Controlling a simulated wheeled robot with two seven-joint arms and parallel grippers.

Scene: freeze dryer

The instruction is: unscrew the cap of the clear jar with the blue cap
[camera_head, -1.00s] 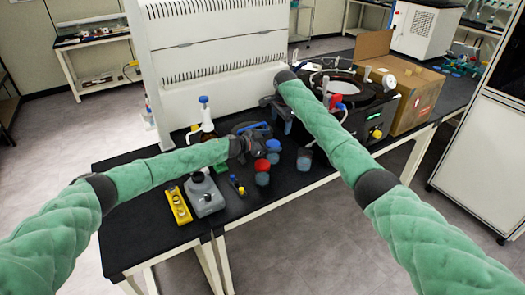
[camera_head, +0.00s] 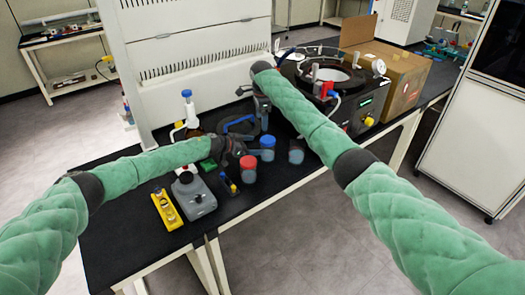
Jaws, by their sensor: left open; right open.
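The jar with the blue cap (camera_head: 267,142) stands upright on the black bench, its body (camera_head: 267,154) looking dull blue-grey at this size. My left gripper (camera_head: 242,148) is open just left of this jar, close behind the red-capped jar. I cannot tell whether it touches either one. My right gripper (camera_head: 262,112) is open and points down, above and behind the blue-capped jar, apart from it. Its fingers are small and dark, partly lost against the bench. The blue cap sits on the jar.
A red-capped jar (camera_head: 249,173) stands in front, and another small jar (camera_head: 296,155) to the right. A grey device (camera_head: 194,197), a yellow rack (camera_head: 166,209) and a blue-topped bottle (camera_head: 189,108) are left. The freeze dryer (camera_head: 368,105) and cardboard box (camera_head: 405,88) stand right.

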